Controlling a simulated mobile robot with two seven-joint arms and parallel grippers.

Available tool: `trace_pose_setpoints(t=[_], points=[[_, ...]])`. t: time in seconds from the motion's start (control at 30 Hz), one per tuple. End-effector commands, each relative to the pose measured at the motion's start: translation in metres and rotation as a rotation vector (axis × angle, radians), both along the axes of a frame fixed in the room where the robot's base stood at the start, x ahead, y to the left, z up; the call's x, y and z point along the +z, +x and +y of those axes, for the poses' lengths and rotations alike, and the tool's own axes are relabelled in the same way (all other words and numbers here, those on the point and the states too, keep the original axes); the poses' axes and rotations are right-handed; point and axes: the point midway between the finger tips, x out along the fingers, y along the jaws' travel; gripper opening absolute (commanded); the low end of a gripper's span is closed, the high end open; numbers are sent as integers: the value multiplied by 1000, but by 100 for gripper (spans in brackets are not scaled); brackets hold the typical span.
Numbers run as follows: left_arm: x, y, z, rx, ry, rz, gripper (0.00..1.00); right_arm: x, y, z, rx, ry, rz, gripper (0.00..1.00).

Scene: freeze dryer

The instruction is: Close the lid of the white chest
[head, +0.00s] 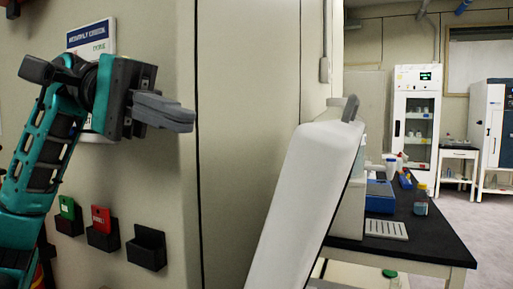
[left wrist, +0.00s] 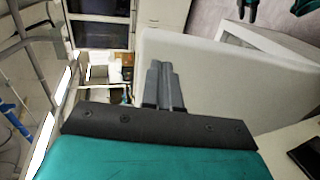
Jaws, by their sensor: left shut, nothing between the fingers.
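The chest body is mostly out of the head view. My left gripper (head: 168,112) is shut and empty, up at the left, pointing right, with a clear gap to the lid in the picture. In the left wrist view the shut fingers (left wrist: 158,85) appear in front of the broad pale lid panel (left wrist: 215,85); I cannot tell the distance. My right gripper is not clearly seen.
A beige wall (head: 240,90) fills the left and middle, with small black wall holders (head: 147,247) low down. A black-topped bench (head: 430,235) with lab items stands right of the lid. A glass-door cabinet (head: 416,110) is farther back. Open floor (head: 490,225) shows at the right.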

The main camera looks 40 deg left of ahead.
Motion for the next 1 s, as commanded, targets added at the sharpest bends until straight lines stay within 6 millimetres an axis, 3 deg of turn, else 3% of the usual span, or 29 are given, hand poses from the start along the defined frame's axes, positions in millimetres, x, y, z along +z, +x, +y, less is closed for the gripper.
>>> trace_pose_setpoints(t=[0.2, 0.43, 0.63, 1.0], points=[[-14, 12, -46, 0, 4, 7, 0, 3, 0, 1, -4, 5, 0, 67], [-24, 21, -81, -1, 3, 5, 0, 11, 0, 1, -6, 6, 0, 67], [-28, 25, -94, 0, -1, 5, 0, 15, 0, 0, -7, 5, 0, 67], [-30, 25, -95, 0, -3, 3, 0, 15, 1, 0, -7, 5, 0, 67]])
